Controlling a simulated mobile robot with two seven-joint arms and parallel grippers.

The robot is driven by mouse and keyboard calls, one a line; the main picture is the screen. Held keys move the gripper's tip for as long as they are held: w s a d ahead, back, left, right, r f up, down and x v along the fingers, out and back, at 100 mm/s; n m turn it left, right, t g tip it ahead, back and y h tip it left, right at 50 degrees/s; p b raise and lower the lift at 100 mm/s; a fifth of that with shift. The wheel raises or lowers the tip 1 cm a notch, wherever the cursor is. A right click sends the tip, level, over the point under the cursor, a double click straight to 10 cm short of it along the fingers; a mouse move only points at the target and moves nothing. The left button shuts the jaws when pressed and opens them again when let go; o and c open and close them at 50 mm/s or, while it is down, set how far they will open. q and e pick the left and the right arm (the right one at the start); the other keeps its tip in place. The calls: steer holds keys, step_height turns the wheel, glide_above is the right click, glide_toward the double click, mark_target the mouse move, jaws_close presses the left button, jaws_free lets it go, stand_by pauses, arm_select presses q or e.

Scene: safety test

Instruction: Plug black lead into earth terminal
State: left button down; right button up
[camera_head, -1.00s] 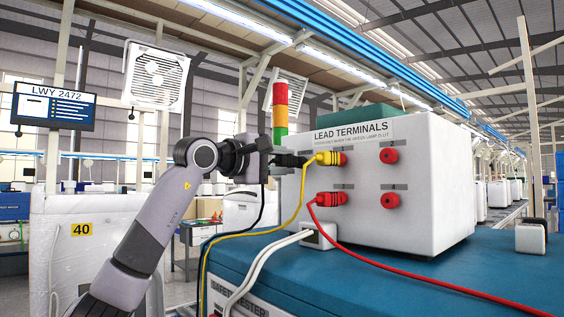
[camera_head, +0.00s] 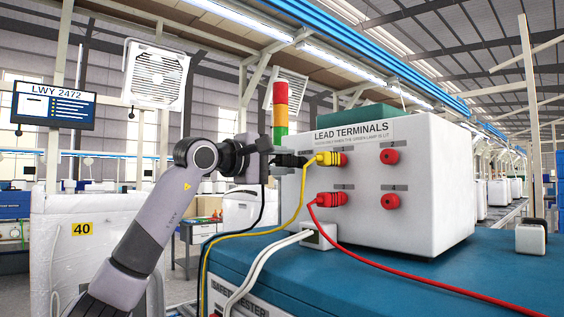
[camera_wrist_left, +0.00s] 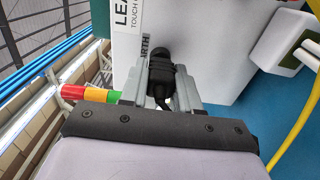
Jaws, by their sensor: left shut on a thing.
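My left gripper (camera_head: 290,160) is shut on the plug of the black lead (camera_wrist_left: 160,85) in the left wrist view, one finger on each side. The plug points at the white terminal box (camera_head: 430,190), beside a partly hidden label ending in "ARTH" (camera_wrist_left: 145,45). The plug's tip is at or very close to the panel; I cannot tell whether it is seated. The earth terminal itself is hidden behind plug and gripper. The black cable (camera_head: 262,205) hangs down from the gripper. My right gripper is not in view.
A yellow plug (camera_head: 328,158) sits in the upper left red socket, just right of my gripper. A red plug (camera_head: 326,199) sits below it. Two red sockets (camera_head: 389,156) on the right hold no lead. The signal tower (camera_head: 281,108) stands behind my gripper.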

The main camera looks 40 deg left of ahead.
mark_target(278, 161)
arm_select(q)
steer(key=shift+w+p, duration=0.4)
steer(key=shift+w, duration=0.15)
stand_by(0.6)
steer(key=c, duration=0.7)
jaws_free()
steer(key=shift+c, duration=0.2)
steer(key=shift+s, duration=0.1)
steer(key=s, duration=0.2)
steer(key=s+b, duration=0.1)
steer(key=s, duration=0.1)
steer(key=s+b, duration=0.1)
steer(key=shift+s+a, duration=0.25)
steer(key=shift+s, duration=0.75)
